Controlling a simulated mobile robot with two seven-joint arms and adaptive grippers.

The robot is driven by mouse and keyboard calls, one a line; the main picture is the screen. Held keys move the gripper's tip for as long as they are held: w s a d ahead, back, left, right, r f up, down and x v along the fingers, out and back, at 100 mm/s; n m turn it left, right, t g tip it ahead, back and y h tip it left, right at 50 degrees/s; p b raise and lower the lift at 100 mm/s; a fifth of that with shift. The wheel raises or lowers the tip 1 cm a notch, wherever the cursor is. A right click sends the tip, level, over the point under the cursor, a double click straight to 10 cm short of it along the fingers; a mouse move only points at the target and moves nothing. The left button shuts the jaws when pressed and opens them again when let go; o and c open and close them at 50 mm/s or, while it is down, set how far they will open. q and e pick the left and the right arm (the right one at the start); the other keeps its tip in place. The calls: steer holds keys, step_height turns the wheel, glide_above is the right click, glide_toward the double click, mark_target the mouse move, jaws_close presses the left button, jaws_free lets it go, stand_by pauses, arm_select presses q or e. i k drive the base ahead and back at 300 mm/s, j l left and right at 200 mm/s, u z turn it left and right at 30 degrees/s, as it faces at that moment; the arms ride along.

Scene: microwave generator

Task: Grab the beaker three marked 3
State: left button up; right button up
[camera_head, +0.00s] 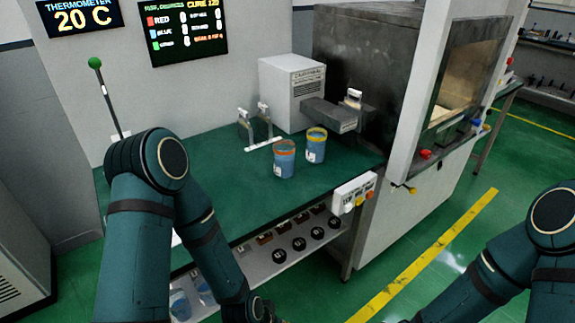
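Two blue-filled beakers stand upright on the green tabletop. One beaker with an orange rim (285,160) is in front, and one with a yellow rim (315,147) is just behind it to the right. Both carry small white labels that I cannot read, so I cannot tell which is marked 3. More beakers (181,304) show partly on the lower shelf, behind my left arm. My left gripper (262,312) is a dark shape at the bottom edge, below the table's front edge and far from the tabletop beakers. Its fingers are not clear. My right gripper lies below the picture.
A white dispenser box (292,93) and a grey metal stand (258,128) are behind the beakers. A large dark machine (365,65) stands at the back right. A control panel (354,192) juts from the table's front right corner. The left tabletop is clear.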

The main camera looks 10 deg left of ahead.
mark_target(284, 159)
steer(key=k+j+z, duration=0.1)
steer(key=j, duration=0.25)
steer(key=k+j, duration=0.1)
steer(key=j, duration=0.25)
steer(key=k+j+z, duration=0.15)
steer(key=j, duration=0.25)
steer(key=k+j, duration=0.1)
steer(key=j, duration=0.25)
steer(key=k+j+z, duration=0.15)
steer(key=j, duration=0.15)
